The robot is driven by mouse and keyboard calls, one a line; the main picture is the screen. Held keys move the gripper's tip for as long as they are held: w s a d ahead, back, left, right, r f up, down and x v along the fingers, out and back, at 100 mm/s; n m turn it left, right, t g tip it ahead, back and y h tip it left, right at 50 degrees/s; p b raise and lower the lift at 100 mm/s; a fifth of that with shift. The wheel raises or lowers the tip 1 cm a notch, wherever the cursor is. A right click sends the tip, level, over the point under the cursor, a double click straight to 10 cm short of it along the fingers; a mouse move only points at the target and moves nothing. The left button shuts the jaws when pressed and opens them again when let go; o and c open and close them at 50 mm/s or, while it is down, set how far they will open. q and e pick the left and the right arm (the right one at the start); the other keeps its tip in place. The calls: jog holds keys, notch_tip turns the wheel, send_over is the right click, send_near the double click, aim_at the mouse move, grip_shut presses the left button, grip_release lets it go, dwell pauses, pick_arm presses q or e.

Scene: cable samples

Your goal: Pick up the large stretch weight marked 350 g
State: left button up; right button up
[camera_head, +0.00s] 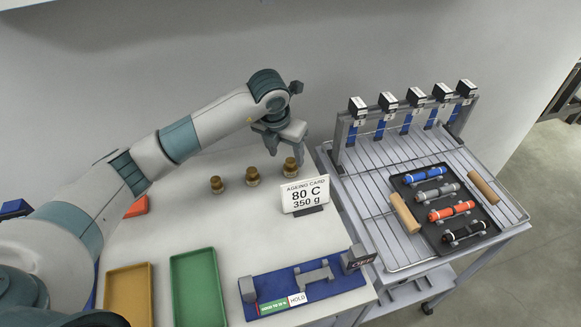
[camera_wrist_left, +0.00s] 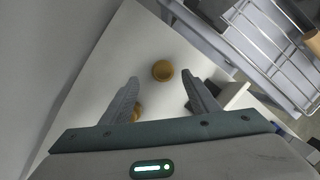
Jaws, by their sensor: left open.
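Three brass weights stand upright in a row on the white table: a small one (camera_head: 217,184), a middle one (camera_head: 252,177) and the largest (camera_head: 291,168) at the right. My left gripper (camera_head: 285,146) is open and empty, just above the largest weight, pointing down. In the left wrist view one weight (camera_wrist_left: 162,71) shows between and beyond the fingertips (camera_wrist_left: 160,78), seen from above. Another weight (camera_wrist_left: 137,113) is partly hidden behind the left finger. A white card (camera_head: 305,195) reading "AGEING CARD 80 C 350 g" stands in front of the largest weight.
A yellow tray (camera_head: 130,295), a green tray (camera_head: 197,285) and a blue fixture (camera_head: 305,285) lie at the table's front. To the right, a wire-topped cart (camera_head: 375,170) holds a black tray of coloured cable samples and a clip rack. A wall stands behind.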

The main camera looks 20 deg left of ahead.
aim_at(290, 160)
pick_arm(q)
jog(key=shift+w+d+f+p, duration=0.15)
jog(key=shift+w+f+p, duration=0.05)
jog(key=shift+f+p, duration=0.25)
jog(key=p+x, duration=0.1)
jog(key=x, duration=0.2)
jog(key=shift+d+p, duration=0.15)
jog(key=shift+p, duration=0.15)
jog(key=shift+w+f, duration=0.25)
jog(key=shift+f, duration=0.25)
grip_shut()
jog(key=shift+r, duration=0.15)
